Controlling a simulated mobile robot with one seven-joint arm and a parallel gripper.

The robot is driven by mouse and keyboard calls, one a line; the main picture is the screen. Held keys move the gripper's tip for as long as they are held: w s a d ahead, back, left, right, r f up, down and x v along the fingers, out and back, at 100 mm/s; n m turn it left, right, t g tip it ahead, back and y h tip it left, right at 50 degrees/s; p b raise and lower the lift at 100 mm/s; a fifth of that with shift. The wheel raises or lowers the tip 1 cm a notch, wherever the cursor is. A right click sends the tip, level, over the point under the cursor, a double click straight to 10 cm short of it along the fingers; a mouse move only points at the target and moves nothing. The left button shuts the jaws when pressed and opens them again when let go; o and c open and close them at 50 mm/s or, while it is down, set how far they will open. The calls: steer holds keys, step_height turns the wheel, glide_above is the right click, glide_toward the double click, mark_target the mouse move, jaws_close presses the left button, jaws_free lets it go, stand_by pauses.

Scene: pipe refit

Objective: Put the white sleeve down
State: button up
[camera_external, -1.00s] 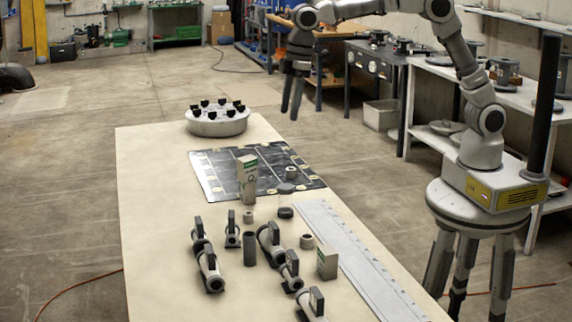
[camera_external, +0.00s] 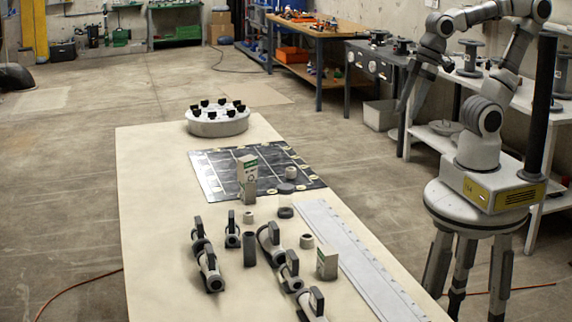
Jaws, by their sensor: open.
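My gripper (camera_external: 410,103) hangs at the upper right, beyond the right edge of the long pale table, with open jaws and nothing seen in them. Three small pale sleeve-like rings stand on the table: one (camera_external: 291,172) on the dark gridded mat, one (camera_external: 248,217) in front of the mat, and one (camera_external: 307,241) near the ruler strip. I cannot tell for sure which is the white sleeve. All are well apart from my gripper.
The dark mat (camera_external: 215,172) also bears an upright box (camera_external: 247,180). A second box (camera_external: 327,264), a dark cylinder (camera_external: 249,249) and several grey valve-like pipe pieces stand in front. A round white carousel (camera_external: 217,122) is at the back. The left table side is clear.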

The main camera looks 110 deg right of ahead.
steer(key=shift+t, duration=0.8)
steer(key=s, duration=0.1)
steer(key=s+r, duration=0.1)
steer(key=s, duration=0.1)
steer(key=s+r, duration=0.1)
steer(key=shift+s+r, duration=0.1)
steer(key=shift+s, duration=0.1)
steer(key=shift+o, duration=0.5)
steer(key=shift+w+a+f, duration=0.1)
steer(key=shift+w+f, duration=0.15)
steer(key=shift+f, duration=0.15)
steer(key=n+t+h+b, duration=0.2)
steer(key=n+h+b, duration=1.15)
steer(key=n, duration=1.15)
glide_toward(252, 214)
steer(key=w+d+f+y+b, duration=0.1)
steer(key=d+b, duration=0.1)
steer(key=w+d+f+b, duration=0.1)
steer(key=w+d+b, duration=0.1)
steer(key=d+b, duration=0.1)
steer(key=w+d+y+b, duration=0.1)
steer(key=d+b, duration=0.2)
steer(key=shift+w+d+f+n+t+y, duration=0.25)
steer(key=shift+w+f+n+t+y, duration=0.05)
steer(key=shift+w+f+y, duration=0.1)
jaws_close()
